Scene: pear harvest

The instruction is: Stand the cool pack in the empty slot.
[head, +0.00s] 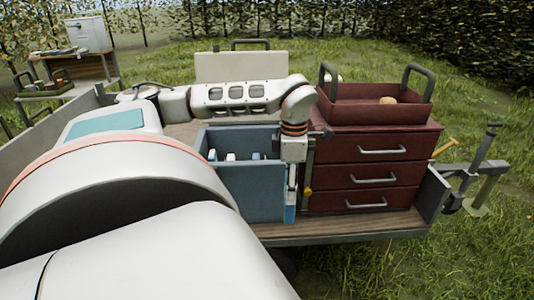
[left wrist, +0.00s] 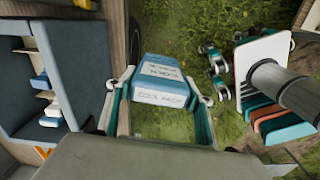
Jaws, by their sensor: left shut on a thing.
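My left gripper (head: 291,193) hangs point-down at the right end of the blue box (head: 250,197). It is shut on the cool pack (head: 290,214), a blue block with a white label. In the left wrist view the cool pack (left wrist: 160,82) sits between the two fingers of my gripper (left wrist: 160,100), with grass below it. The blue box (left wrist: 80,55) is at the left there, apart from the pack. White and blue packs (left wrist: 42,82) stand in it between pale dividers. I cannot clearly make out which slot is empty. My right gripper is not in view.
A dark red drawer cabinet (head: 372,175) stands close right of my left gripper, bearing a red tray (head: 375,113) with upright handles. A pale board-like case (head: 245,67) stands behind the arm. The trailer's wooden deck (head: 340,224) ends just in front of the box.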

